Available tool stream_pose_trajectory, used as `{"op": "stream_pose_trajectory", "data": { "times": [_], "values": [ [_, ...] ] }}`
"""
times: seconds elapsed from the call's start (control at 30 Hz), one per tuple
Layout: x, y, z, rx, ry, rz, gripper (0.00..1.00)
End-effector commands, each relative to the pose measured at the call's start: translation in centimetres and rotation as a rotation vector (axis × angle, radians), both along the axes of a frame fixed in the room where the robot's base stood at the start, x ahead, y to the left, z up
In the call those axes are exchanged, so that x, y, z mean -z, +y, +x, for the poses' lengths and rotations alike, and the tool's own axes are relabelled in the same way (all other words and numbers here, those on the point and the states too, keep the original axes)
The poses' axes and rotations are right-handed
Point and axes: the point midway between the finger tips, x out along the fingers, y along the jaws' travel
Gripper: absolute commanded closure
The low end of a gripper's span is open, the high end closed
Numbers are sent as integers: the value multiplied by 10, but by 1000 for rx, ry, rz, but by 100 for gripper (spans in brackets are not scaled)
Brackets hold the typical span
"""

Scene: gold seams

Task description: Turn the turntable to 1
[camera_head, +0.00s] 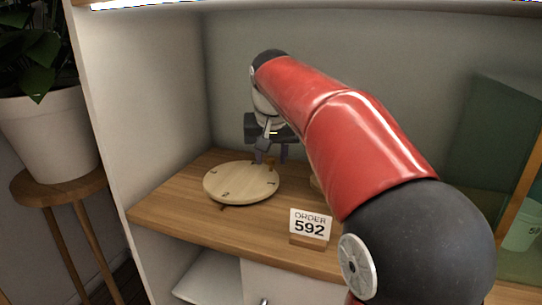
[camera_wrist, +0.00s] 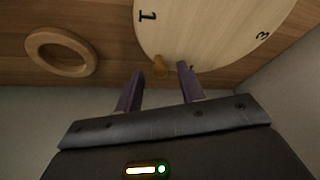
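The round pale wooden turntable (camera_head: 242,182) lies on the shelf, marked with numerals around its rim. The 2 faces the front, near a small dark mark (camera_head: 222,207) on the shelf edge side. The 1 (camera_wrist: 148,15) and 3 (camera_wrist: 263,35) show in the wrist view. A small wooden peg (camera_wrist: 160,66) stands at the turntable's far rim. My gripper (camera_head: 271,160) is at that far rim, fingers pointing down. In the wrist view the fingers are apart, with the peg between their tips; I cannot tell whether either touches it.
A wooden ring (camera_wrist: 60,52) lies on the shelf beside the turntable, mostly hidden behind my arm in the head view. An order sign reading 592 (camera_head: 309,226) stands at front right. The cabinet's side wall (camera_head: 150,90) and back wall are close to my gripper.

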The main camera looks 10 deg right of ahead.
Motion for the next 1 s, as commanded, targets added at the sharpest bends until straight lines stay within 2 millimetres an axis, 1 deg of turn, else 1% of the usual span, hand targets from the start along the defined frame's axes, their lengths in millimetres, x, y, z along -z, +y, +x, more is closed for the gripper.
{"op": "stream_pose_trajectory", "data": {
  "times": [0.27,0.5,0.57,1.0],
  "values": [
    [1,0,0,0,0,0,61],
    [1,0,0,0,0,0,93],
    [1,0,0,0,0,0,100],
    [0,3,-1,12,0,1,100]
  ]
}}
